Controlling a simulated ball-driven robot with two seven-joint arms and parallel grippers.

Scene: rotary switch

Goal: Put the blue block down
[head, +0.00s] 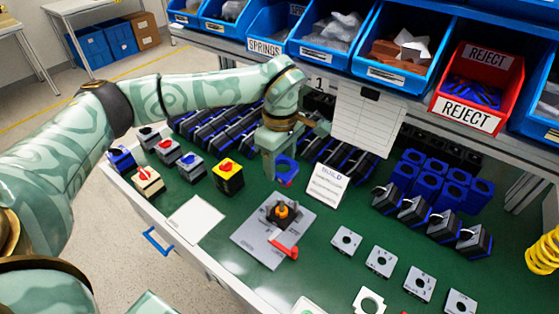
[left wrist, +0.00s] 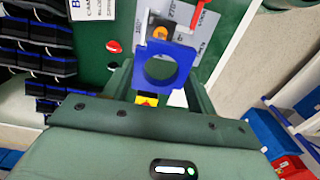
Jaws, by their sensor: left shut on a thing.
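The blue block (head: 286,171), a square piece with a round hole, is in my left gripper (head: 283,160). My left gripper is shut on it and holds it over the green bench, behind the grey plate (head: 257,246). In the left wrist view the blue block (left wrist: 181,53) sits between the two fingers, its hole facing the camera. The grey plate carries a black switch body with an orange knob (head: 283,211) and a red lever (head: 284,250). The gap between block and bench is hard to judge. My right gripper is out of view.
A white label card (head: 327,187) stands just right of the block. A yellow-black switch (head: 228,177) stands to the left. Several blue blocks (head: 452,180) are grouped at the right. A white sheet (head: 194,220) lies flat at front left, with green bench around it.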

